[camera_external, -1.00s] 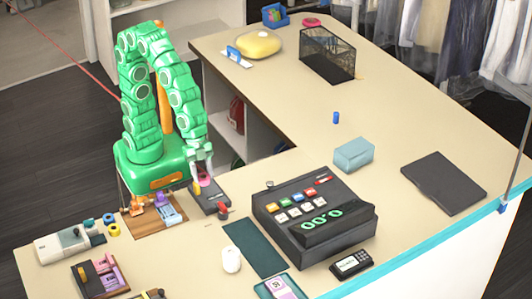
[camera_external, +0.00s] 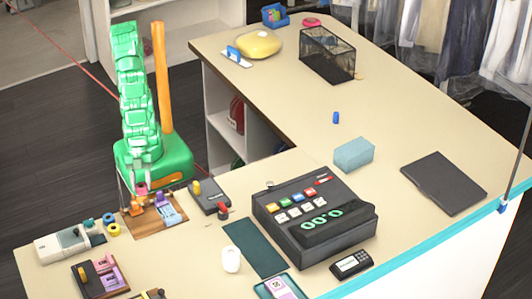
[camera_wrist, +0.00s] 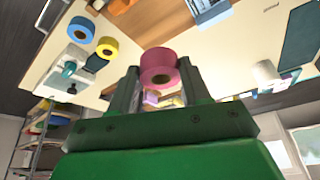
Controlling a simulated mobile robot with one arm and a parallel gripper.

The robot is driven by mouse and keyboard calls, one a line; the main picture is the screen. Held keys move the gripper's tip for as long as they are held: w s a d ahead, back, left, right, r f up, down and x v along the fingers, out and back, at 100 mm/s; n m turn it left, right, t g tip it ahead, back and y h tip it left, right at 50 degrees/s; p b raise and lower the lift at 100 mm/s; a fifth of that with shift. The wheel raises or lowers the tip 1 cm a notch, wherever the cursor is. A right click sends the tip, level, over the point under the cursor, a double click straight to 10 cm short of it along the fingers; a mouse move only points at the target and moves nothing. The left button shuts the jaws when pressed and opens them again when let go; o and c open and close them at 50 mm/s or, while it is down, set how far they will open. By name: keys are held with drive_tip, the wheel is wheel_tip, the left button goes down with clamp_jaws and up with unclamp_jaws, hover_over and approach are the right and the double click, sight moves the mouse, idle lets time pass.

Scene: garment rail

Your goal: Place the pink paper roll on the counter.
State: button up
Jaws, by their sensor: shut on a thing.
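The pink paper roll (camera_external: 141,188) is at the end of my arm in the external view, above the wooden tray at the counter's left part. The beige counter (camera_external: 285,105) is L-shaped. In the external view the roll looks close above the tray; I cannot tell the exact gap.
A wooden tray (camera_external: 176,207) with purple and orange items lies below. A black device (camera_external: 211,196) and a cash register (camera_external: 315,220) are to the right. The counter's far section has free room.

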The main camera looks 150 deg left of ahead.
drive_tip(key=s+d+m, duration=0.1)
drive_tip(key=s+d, duration=0.4)
drive_tip(key=d, duration=0.2)
drive_tip(key=shift+s+f+m+h, duration=0.2)
drive_tip(key=shift+m+h, duration=0.1)
drive_tip(key=shift+m, duration=0.1)
approach(120, 245)
drive_tip(key=shift+w+d+f, duration=0.45)
drive_tip(key=shift+w+f, duration=0.3)
drive_tip(key=shift+f, duration=0.15)
drive_tip(key=shift+w+f, duration=0.15)
drive_tip(key=shift+f, duration=0.05)
drive_tip(key=shift+w+d+f, duration=0.1)
drive_tip(key=shift+d+f, duration=0.05)
drive_tip(key=shift+f, duration=1.4)
drive_tip(key=shift+f, duration=0.15)
drive_tip(key=o, duration=1.1)
